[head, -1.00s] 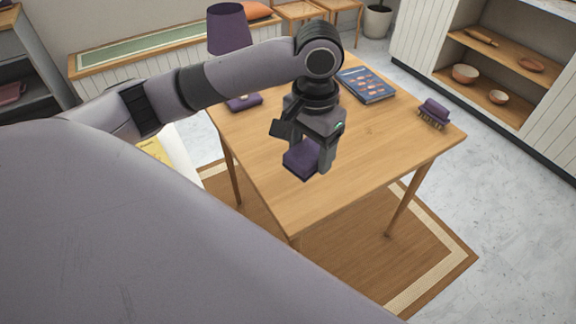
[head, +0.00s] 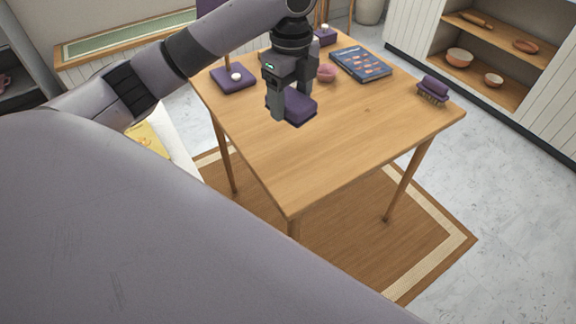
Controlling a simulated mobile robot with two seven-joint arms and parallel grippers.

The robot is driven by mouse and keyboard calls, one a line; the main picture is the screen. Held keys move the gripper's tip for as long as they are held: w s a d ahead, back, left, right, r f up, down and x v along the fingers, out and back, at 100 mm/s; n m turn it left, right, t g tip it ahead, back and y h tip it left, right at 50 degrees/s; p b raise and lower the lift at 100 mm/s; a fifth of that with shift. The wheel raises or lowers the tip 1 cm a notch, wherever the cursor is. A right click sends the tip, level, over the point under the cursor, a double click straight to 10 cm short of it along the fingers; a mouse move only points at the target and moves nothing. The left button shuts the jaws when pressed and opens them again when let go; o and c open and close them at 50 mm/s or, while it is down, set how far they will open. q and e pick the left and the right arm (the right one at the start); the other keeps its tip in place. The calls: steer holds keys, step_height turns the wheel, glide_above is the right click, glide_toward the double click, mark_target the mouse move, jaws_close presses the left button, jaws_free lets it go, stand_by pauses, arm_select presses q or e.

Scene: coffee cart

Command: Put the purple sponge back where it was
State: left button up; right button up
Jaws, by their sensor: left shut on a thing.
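The purple sponge (head: 298,111) is a dark block held in my left gripper (head: 289,100). The gripper points down and is shut on it. The sponge is over the wooden table (head: 350,135), near its left-middle part; whether it touches the top I cannot tell. The fingers hide part of the sponge. My right gripper is not in view.
A blue book (head: 360,65) lies at the back, beside a small pink object (head: 326,74). A purple brush (head: 433,90) is near the right corner. A purple lamp base (head: 233,78) stands at the left edge. The table's front and middle are clear.

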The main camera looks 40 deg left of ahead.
mark_target(288, 172)
arm_select(q)
steer(key=shift+w+a+f+m, duration=0.15)
steer(key=shift+a+m, duration=0.3)
steer(key=shift+m, duration=0.65)
steer(key=shift+f, duration=0.25)
step_height(288, 172, down, 19)
steer(key=shift+f+b, duration=0.15)
steer(key=shift+b, duration=0.65)
steer(key=shift+f, duration=0.1)
steer(key=o, duration=1)
step_height(288, 172, up, 12)
steer(key=shift+r+p, duration=0.15)
steer(key=shift+p, duration=0.3)
